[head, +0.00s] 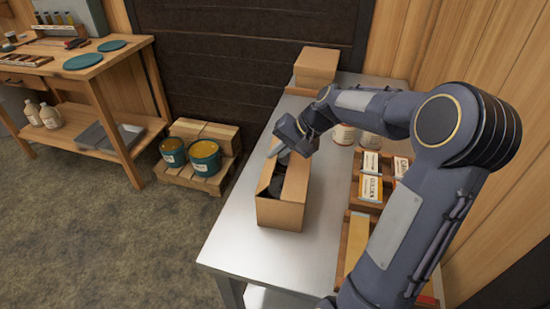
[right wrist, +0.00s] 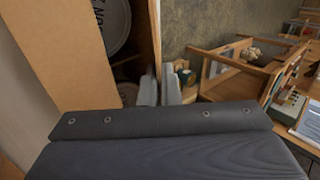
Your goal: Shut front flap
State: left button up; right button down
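An open cardboard box (head: 281,213) stands on the metal table, with dark contents inside it. A narrow flap stands up along its far part. My right gripper (head: 278,150) is at the far end of the box, above its opening, pointing down and to the left. In the right wrist view the two grey fingertips (right wrist: 160,89) are close together with nothing visible held, beside a cardboard wall or flap (right wrist: 62,50). A dark round lid with lettering (right wrist: 112,22) shows behind that cardboard. Whether the fingers touch the cardboard is unclear. My left gripper is not in view.
A closed carton (head: 316,66) stands at the table's back. Jars (head: 344,134) and a wooden organiser with small boxes (head: 371,188) are on the right, partly behind my right arm. The table's left front (head: 237,240) is clear. Teal buckets (head: 205,157) stand on a floor pallet.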

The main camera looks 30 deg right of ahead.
dwell(0.3)
jog(key=c, duration=2.1)
grip_release()
jog(key=o, duration=0.5)
jog(key=shift+c, duration=0.2)
jog(key=shift+v, duration=3.9)
jog(key=shift+d, duration=0.1)
